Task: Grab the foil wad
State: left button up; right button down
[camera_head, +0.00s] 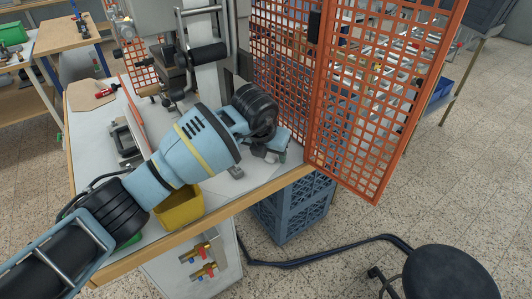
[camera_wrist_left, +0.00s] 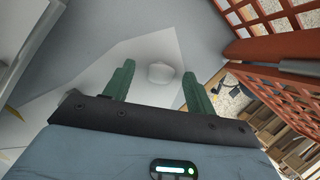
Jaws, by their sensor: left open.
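The foil wad (camera_wrist_left: 160,72) is a small pale lump on a light surface in the left wrist view. It shows between the two green fingers of my left gripper (camera_wrist_left: 159,68), a little beyond the fingertips. The fingers are apart and nothing is held between them; the exact gap to the wad is hard to judge. In the head view my left gripper (camera_head: 271,153) is over the right part of the workbench, below the black wrist joint. I cannot make out the wad in the head view. My right gripper is not in view.
An orange mesh guard (camera_head: 362,95) stands close to the right of my left gripper. A yellow bin (camera_head: 180,208) sits at the workbench (camera_head: 262,190) edge below my arm. A blue crate (camera_head: 295,212) is under the bench, and a black stool (camera_head: 450,272) stands front right.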

pick_arm(q)
jog(key=shift+s, duration=0.1)
jog(key=shift+d, duration=0.1)
jog(key=shift+c, duration=0.9)
jog(key=c, duration=0.9)
jog(key=shift+c, duration=0.2)
